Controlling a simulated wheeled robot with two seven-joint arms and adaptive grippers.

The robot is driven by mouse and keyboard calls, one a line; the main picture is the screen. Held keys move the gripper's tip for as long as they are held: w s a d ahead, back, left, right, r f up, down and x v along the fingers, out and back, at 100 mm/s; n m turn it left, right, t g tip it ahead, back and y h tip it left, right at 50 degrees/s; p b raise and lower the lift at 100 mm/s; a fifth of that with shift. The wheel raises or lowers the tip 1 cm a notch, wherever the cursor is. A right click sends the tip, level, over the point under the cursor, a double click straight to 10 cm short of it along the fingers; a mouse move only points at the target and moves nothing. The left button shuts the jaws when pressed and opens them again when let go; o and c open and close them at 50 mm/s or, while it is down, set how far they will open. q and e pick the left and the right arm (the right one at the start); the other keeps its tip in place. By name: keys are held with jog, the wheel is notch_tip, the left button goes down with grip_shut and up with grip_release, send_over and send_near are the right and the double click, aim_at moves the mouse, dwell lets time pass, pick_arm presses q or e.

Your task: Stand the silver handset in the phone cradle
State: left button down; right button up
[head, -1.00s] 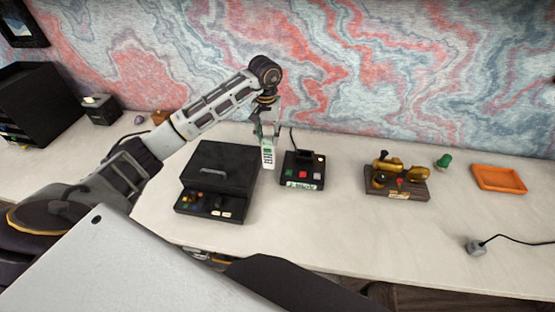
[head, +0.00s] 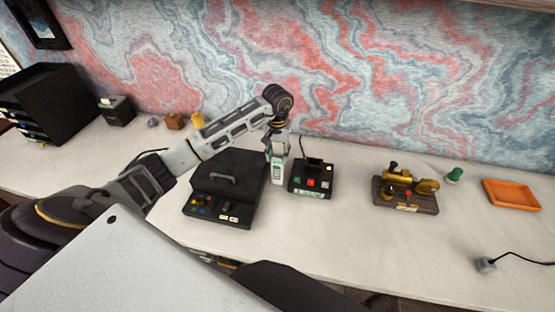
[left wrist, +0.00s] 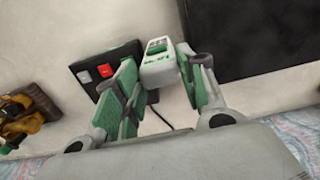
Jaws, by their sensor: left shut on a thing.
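The silver handset (head: 278,171), with a green screen and keypad, hangs roughly upright in my left gripper (head: 277,150). It also shows in the left wrist view (left wrist: 157,68), between the green-padded fingers (left wrist: 158,88), which are shut on it. The cradle is partly hidden behind a finger in the left wrist view (left wrist: 86,82). My right gripper is not in view.
A black case with a handle (head: 235,168) stands close left of the handset. A gold model on a wooden base (head: 405,203), a green piece (head: 454,175) and an orange tray (head: 512,195) are at the right. A grey plug (head: 486,264) lies near the front. The desk between cradle and model is clear.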

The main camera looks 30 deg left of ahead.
pick_arm(q)
jog(key=shift+f+p, duration=0.3)
jog(key=shift+f, duration=1.4)
jog(key=c, duration=0.9)
grip_release()
jog(key=shift+o, duration=0.2)
jog(key=shift+r, duration=0.2)
jog(key=shift+r, duration=0.35)
notch_tip(320, 180, up, 11)
jog(key=b, duration=0.2)
jog(key=shift+r, duration=0.1)
